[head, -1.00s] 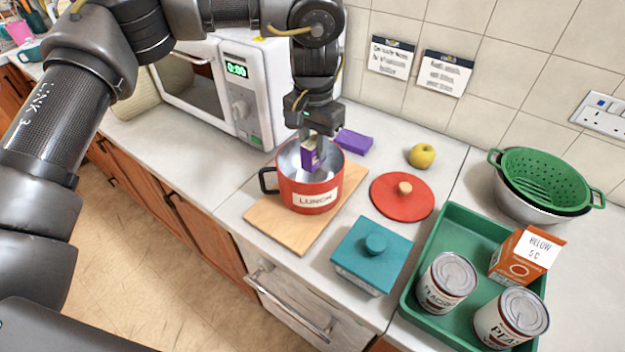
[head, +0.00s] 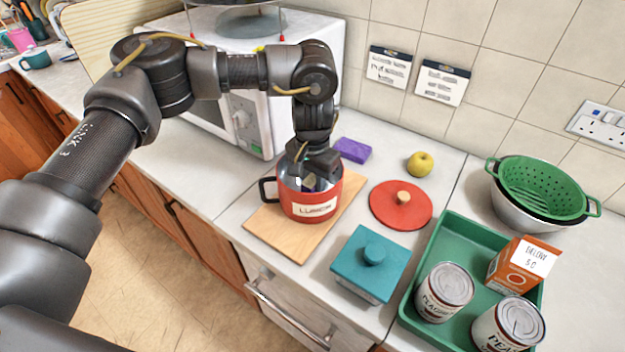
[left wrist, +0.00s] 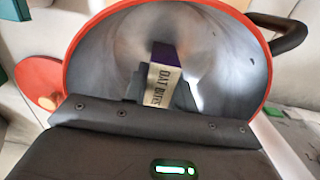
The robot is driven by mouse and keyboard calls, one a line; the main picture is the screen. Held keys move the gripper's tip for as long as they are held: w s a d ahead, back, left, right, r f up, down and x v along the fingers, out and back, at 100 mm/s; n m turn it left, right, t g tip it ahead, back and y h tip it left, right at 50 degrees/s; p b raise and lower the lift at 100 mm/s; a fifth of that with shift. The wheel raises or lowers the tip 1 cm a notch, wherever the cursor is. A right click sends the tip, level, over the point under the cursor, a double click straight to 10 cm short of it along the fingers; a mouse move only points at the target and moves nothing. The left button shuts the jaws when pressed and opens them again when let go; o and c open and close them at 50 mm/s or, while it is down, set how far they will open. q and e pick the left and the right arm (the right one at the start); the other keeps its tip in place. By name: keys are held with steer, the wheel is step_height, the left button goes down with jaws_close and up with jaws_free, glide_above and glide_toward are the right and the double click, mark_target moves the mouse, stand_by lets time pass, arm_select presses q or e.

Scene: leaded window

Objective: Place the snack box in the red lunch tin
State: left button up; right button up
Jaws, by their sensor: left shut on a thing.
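The red lunch tin (head: 312,208) is a round pot with a dark side handle and a white LUNCH label. It stands upright and open on a wooden board. My left gripper (head: 309,183) reaches down through its mouth and is shut on the snack box. The snack box (left wrist: 164,75), purple with a cream lettered face, is inside the tin's grey walls in the left wrist view. Its lower end is hard to make out, so I cannot tell whether it touches the bottom. My right gripper is not in view.
The wooden board (head: 275,238) lies under the tin. A red lid (head: 400,212), a teal lidded box (head: 365,275), a purple block (head: 353,150) and a yellow apple (head: 419,164) stand close by. A green tray (head: 437,245) holds cans and a carton. A microwave (head: 262,105) stands behind.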

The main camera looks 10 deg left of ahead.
mark_target(313, 179)
arm_select(q)
steer(key=shift+f, duration=0.1)
steer(key=o, duration=1)
steer(key=shift+f, duration=0.1)
steer(key=shift+o, duration=0.2)
steer(key=shift+r, duration=0.25)
step_height(313, 179, up, 12)
steer(key=b, duration=0.2)
steer(key=shift+f, duration=0.1)
